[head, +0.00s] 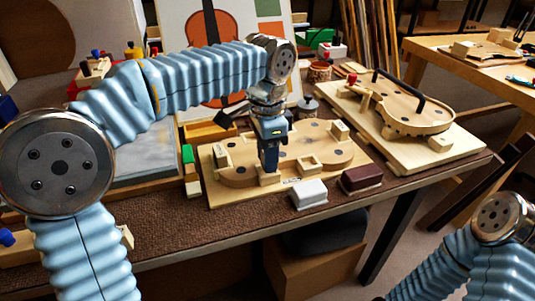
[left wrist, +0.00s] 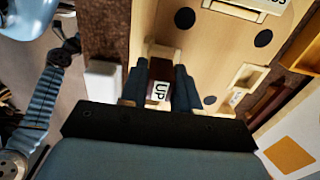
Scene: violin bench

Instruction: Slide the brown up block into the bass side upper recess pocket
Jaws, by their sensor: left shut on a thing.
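In the head view my left gripper (head: 269,168) points straight down over the near edge of the wooden mould board (head: 228,194). The fingers hide the block there. A pale wooden pocket piece (head: 268,179) stands at the fingertips, and pale wood shows just beyond the block in the wrist view. I cannot tell whether the block is inside a pocket. My right gripper is out of view.
A white block (head: 310,194) and a dark maroon block (head: 361,178) lie on the brown bench in front of the board. A second board with a violin body (head: 415,112) stands to the right. Coloured blocks (head: 190,165) stand left of the mould board.

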